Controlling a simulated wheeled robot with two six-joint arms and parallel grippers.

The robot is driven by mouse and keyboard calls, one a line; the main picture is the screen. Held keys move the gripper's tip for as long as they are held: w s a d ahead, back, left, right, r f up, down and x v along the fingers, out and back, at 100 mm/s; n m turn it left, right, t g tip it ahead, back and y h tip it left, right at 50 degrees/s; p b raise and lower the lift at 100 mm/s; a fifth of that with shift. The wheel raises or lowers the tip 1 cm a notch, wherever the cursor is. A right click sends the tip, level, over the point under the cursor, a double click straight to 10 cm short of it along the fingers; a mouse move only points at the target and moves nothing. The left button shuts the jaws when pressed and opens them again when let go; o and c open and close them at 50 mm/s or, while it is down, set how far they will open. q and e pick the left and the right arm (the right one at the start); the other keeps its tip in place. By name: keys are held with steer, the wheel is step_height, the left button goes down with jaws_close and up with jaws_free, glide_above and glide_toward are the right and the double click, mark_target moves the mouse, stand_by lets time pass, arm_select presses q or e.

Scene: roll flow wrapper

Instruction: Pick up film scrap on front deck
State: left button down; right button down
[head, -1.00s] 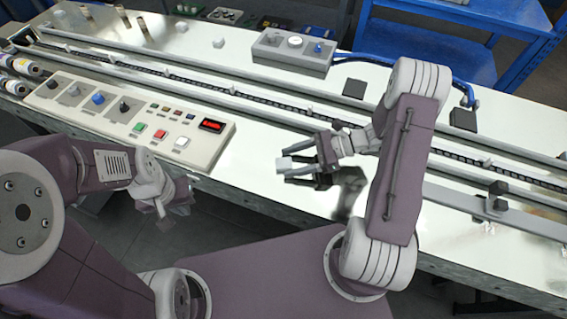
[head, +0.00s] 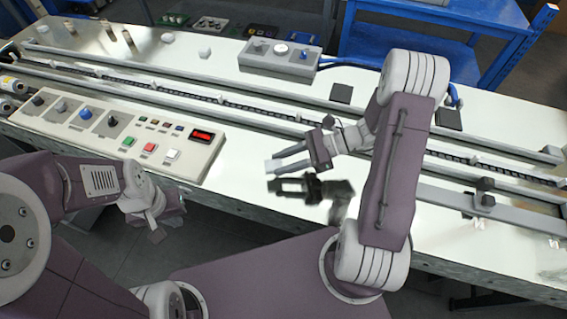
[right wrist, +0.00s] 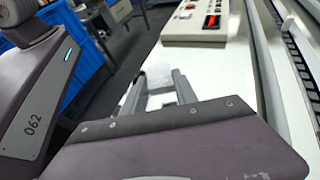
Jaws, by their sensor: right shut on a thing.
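The film scrap (right wrist: 158,78) is a small pale, translucent piece between the fingertips of my right gripper (right wrist: 160,90) in the right wrist view. In the head view my right gripper (head: 275,164) is shut on the scrap (head: 271,167), a pale patch at the fingertips. It holds it above the white front deck (head: 250,205), with a dark shadow or reflection below. My left gripper (head: 152,226) hangs at the lower left, in front of the deck edge and apart from it; its finger opening is unclear.
A control panel (head: 185,168) with buttons and a red display stands left of my right gripper. The chained conveyor (head: 255,105) runs behind it. A grey switch box (head: 278,66) and small white blocks lie further back. The front deck around the gripper is clear.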

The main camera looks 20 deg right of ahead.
steer(key=s+a+r+p, duration=0.4)
steer(key=s+r+p, duration=0.1)
steer(key=s, duration=0.4)
steer(key=shift+s+r+p, duration=0.3)
steer(key=shift+r+p, duration=0.05)
steer(key=shift+r, duration=0.2)
